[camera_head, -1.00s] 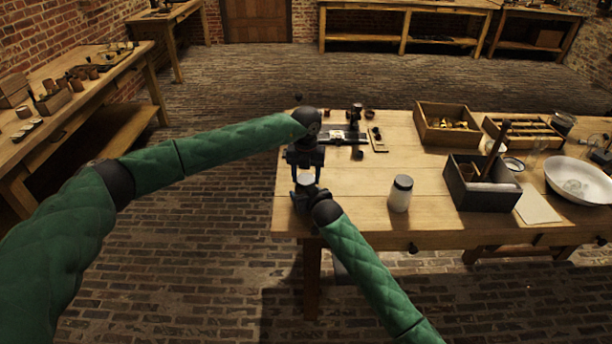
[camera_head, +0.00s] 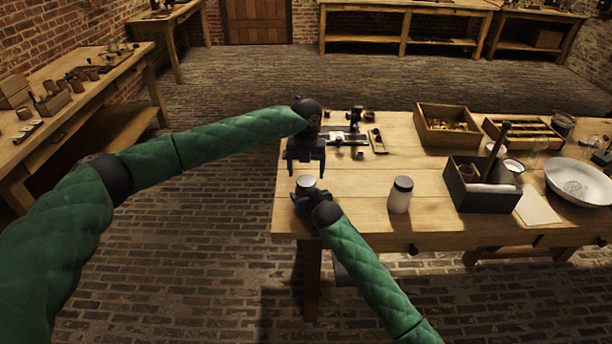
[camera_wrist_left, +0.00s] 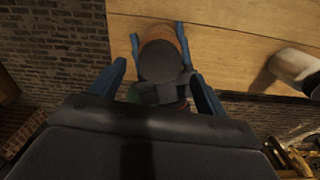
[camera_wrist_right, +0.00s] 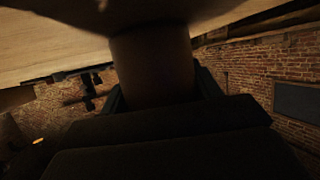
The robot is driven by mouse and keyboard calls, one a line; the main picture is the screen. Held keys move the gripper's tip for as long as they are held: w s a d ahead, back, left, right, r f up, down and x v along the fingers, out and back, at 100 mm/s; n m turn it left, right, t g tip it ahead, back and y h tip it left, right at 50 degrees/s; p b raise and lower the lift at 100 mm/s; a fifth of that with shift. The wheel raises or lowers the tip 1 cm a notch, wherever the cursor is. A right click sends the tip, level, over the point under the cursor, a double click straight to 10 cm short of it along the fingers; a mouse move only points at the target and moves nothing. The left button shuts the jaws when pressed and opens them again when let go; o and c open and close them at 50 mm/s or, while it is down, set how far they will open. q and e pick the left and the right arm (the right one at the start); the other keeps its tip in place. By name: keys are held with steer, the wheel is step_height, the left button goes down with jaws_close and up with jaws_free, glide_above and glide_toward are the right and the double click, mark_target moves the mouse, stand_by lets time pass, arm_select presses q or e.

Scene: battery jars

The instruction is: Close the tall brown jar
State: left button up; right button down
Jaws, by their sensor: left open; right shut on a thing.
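My right gripper (camera_head: 306,198) is shut on the tall brown jar, near the front left corner of the table. The jar's brown body (camera_wrist_right: 152,68) fills the middle of the right wrist view, with a wider dark shape above it. A pale round lid (camera_head: 306,182) shows on top in the head view; the left wrist view shows a dark round top (camera_wrist_left: 160,62). I cannot tell how tightly it sits. My left gripper (camera_head: 306,170) is open and empty just above and behind the lid, its fingers spread to either side and apart from it.
A white jar with a dark cap (camera_head: 400,196) stands to the right on the table (camera_head: 350,215). Small tools lie behind. A dark box (camera_head: 482,197), wooden trays (camera_head: 447,138) and a white bowl (camera_head: 580,198) stand farther right. The table around the white jar is clear.

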arm_select(q)
steer(key=shift+r, duration=0.85)
steer(key=shift+f, duration=0.1)
steer(key=shift+c, duration=0.3)
steer(key=shift+s+d+f, duration=0.1)
steer(key=shift+s, duration=0.05)
steer(key=shift+d+r+n+h, duration=0.15)
steer(key=shift+d+r, duration=0.05)
steer(key=shift+r, duration=0.3)
steer(key=shift+d+r+n+h, duration=0.15)
steer(key=shift+r, duration=0.3)
steer(key=shift+r+n, duration=0.25)
steer(key=shift+n, duration=0.25)
steer(key=n, duration=0.1)
steer(key=r+n, duration=0.1)
steer(key=n, duration=0.1)
steer(key=shift+w+a+r+n, duration=0.2)
steer(key=shift+n, duration=0.1)
steer(key=n, duration=0.5)
steer(key=shift+s+a, duration=0.1)
steer(key=shift+a, duration=0.15)
